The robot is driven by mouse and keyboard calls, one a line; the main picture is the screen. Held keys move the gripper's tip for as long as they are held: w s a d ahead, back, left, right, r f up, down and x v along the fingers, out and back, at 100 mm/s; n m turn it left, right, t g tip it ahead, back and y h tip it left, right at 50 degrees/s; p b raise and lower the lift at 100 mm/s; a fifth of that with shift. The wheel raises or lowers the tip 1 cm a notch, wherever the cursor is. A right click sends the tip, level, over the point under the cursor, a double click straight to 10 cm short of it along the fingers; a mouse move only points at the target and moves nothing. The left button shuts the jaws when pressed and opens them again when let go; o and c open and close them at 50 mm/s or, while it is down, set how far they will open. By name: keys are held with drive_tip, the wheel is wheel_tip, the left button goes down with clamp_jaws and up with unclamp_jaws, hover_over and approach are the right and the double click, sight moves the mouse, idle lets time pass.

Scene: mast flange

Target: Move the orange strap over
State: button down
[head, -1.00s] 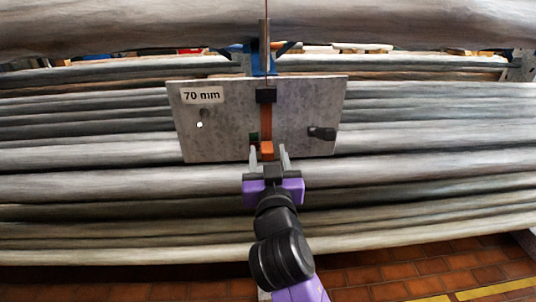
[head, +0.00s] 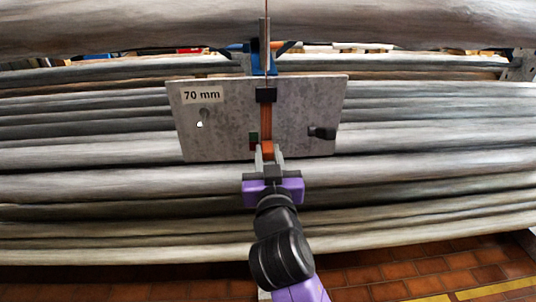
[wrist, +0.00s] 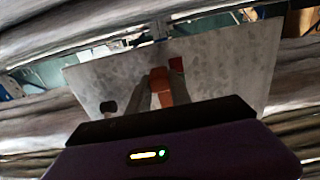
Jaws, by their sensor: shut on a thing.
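The orange strap (head: 266,122) hangs down the middle of a grey plate labelled 70 mm (head: 223,125), below a black clip (head: 266,95). My gripper (head: 267,152) is shut on the lower end of the strap, in front of the plate's lower edge. In the wrist view the orange end (wrist: 160,86) sits between the two grey fingers, with the plate (wrist: 230,62) behind it. The plate has a keyhole-shaped hole (head: 201,119) at left and a black knob (head: 322,133) at right. A small dark green block (head: 253,138) is left of the strap.
A thin post (head: 264,40) with a blue bracket (head: 262,60) rises behind the plate's top edge. Long grey pipe-like bundles (head: 430,130) fill the background. A brick floor (head: 380,280) shows below, with a yellow line (head: 480,292).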

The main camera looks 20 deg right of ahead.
idle(0.6)
drive_tip(key=shift+r+p, duration=0.4)
drive_tip(key=shift+r, duration=0.75)
drive_tip(key=c, duration=1.2)
unclamp_jaws()
drive_tip(key=shift+o, duration=0.2)
drive_tip(key=shift+f, duration=0.1)
